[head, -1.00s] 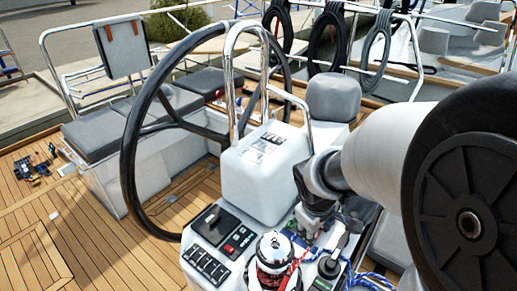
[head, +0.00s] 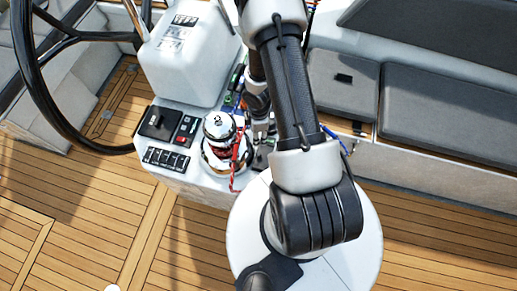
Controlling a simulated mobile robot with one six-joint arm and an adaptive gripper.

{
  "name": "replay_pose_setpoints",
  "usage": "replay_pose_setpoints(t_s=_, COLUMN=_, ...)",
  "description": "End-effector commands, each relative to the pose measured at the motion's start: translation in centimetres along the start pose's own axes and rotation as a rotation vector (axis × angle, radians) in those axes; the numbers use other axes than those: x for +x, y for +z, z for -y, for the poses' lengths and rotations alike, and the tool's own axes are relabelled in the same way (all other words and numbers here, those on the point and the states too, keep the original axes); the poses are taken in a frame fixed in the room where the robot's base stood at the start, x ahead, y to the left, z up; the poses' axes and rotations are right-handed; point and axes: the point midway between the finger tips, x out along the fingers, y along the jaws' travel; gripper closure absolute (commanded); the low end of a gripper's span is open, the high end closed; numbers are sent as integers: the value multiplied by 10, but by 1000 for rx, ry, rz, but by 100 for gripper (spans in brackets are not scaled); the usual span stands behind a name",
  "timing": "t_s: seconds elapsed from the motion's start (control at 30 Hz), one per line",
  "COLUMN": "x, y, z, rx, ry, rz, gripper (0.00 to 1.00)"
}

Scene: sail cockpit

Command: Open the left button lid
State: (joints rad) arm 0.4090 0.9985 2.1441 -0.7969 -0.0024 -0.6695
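I cannot make out the left button lid in the head view; it may be hidden behind my arm or too small to tell. The white console (head: 185,104) carries a chrome winch (head: 219,128) with a red rope. My gripper (head: 260,132) points down over the console, just right of the winch. It is small and partly covered by my arm, so its fingers and anything between them are unclear. Small dark fittings (head: 265,150) sit below it, and I cannot tell whether it touches them.
A black steering wheel (head: 37,85) stands at the left. A black lever panel (head: 157,122) and a row of switches (head: 165,157) lie left of the winch. Grey seat cushions (head: 440,112) fill the right. Wooden deck (head: 90,215) is clear in front.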

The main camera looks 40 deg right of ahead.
Motion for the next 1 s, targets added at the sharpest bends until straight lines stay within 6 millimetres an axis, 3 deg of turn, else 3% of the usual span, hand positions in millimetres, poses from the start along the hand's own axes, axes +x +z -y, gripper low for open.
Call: replay_pose_setpoints(t_s=1.0, x=133, y=0, z=0, rx=2, ry=-1, rz=2, gripper=59)
